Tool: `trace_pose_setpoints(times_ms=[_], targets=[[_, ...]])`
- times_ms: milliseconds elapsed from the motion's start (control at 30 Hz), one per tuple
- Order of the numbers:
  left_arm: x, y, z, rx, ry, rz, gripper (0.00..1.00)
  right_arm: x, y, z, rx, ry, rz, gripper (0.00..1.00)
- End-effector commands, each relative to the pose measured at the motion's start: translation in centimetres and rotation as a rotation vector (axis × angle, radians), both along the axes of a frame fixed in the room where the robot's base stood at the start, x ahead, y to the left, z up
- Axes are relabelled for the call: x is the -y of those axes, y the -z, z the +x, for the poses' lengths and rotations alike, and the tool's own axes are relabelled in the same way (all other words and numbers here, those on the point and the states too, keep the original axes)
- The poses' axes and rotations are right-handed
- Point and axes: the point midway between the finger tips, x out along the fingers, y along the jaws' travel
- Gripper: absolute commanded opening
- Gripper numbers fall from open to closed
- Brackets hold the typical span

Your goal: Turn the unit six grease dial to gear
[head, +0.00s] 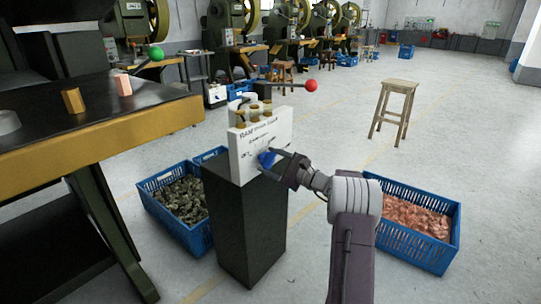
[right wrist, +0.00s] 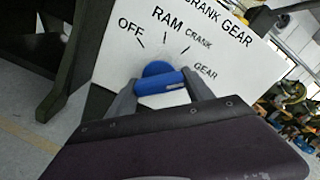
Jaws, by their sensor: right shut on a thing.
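The blue grease dial (head: 267,158) is on the front of a white panel (head: 250,140) on a black pedestal. My right gripper (head: 280,163) is at the panel. In the right wrist view its fingers (right wrist: 160,92) are shut on the dial (right wrist: 158,77), one on each side. The panel (right wrist: 118,52) there reads OFF, RAM, CRANK and GEAR, in an arc from left to right. The dial's bar lies nearly level, its right end towards the GEAR label (right wrist: 205,72). Whether it lines up exactly with the GEAR tick I cannot tell. My left gripper is out of view.
A blue crate of dark parts (head: 146,204) stands left of the black pedestal (head: 246,225), and a blue crate of copper pieces (head: 452,240) stands at right. A dark workbench (head: 120,152) fills the left. A stool (head: 398,86) stands behind on open floor.

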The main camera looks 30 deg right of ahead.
Motion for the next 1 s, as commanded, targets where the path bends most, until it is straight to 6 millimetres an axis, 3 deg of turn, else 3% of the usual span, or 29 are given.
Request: trace_pose_setpoints(times_ms=[300,967,1000], targets=[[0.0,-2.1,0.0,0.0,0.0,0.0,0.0,-0.1,0.0,0.0,-0.063,-0.001,0.143,0.2],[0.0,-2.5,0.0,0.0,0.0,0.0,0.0,-0.1,0.2,0.0,-0.081,-0.001,0.191,0.2],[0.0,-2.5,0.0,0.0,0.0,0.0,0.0,-0.1,0.2,0.0,-0.081,-0.001,0.191,0.66]])
